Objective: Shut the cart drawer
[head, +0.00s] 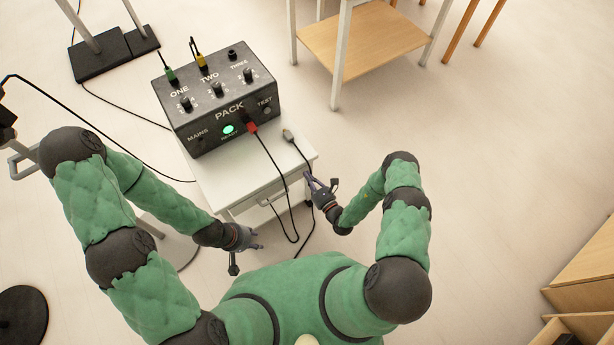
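The white cart (212,181) stands in front of me with its drawer side towards me. The drawer front (247,208) carries a bar handle (271,198). From this steep angle I cannot tell how far the drawer sticks out. My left gripper (258,240) is below and in front of the drawer's left part, apart from the handle. My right gripper (309,180) is beside the right front corner of the cart, close to the drawer's right end. Neither gripper visibly holds anything, but their fingers are too small to judge.
A black power pack (217,103) sits on the cart top. A red-plugged cable (272,162) and another lead (298,146) hang over the drawer side. A wooden-shelved table (360,40) stands behind. Open floor (510,130) lies to the right.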

